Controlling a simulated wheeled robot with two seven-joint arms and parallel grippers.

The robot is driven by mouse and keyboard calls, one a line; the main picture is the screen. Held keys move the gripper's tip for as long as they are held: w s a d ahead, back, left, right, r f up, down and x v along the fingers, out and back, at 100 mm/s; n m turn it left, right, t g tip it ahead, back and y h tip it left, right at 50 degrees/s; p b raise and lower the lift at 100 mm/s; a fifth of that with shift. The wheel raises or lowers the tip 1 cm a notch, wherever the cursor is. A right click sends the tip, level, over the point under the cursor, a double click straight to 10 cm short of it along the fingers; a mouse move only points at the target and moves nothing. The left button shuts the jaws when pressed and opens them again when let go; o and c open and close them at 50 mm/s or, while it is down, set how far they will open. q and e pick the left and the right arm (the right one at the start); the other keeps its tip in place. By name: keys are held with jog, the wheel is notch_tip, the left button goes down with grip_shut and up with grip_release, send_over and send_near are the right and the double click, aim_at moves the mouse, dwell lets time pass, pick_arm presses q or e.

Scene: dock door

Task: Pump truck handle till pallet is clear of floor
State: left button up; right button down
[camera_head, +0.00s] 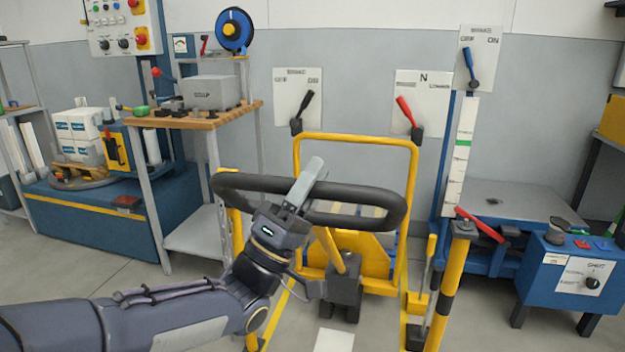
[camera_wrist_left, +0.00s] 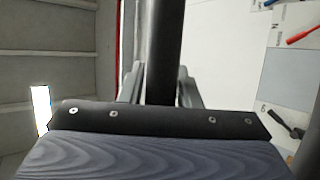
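The truck's handle is a black loop (camera_head: 375,197) on a yellow shaft, in front of the yellow truck frame (camera_head: 412,190). My right gripper is not in view.
Yellow posts flank the truck; the right one (camera_head: 452,285) has a black band. A wood-topped bench (camera_head: 215,114) stands left, a blue control box (camera_head: 575,283) right. Wall panels carry a black lever (camera_head: 306,104) and a red lever (camera_head: 406,111). Floor is bare front left.

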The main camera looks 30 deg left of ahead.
pick_arm(q)
jog(key=o, duration=0.3)
jog(key=v, duration=0.7)
jog(key=shift+s+a+f, duration=0.1)
jog(key=shift+s+f, duration=0.15)
jog(key=shift+f, duration=0.05)
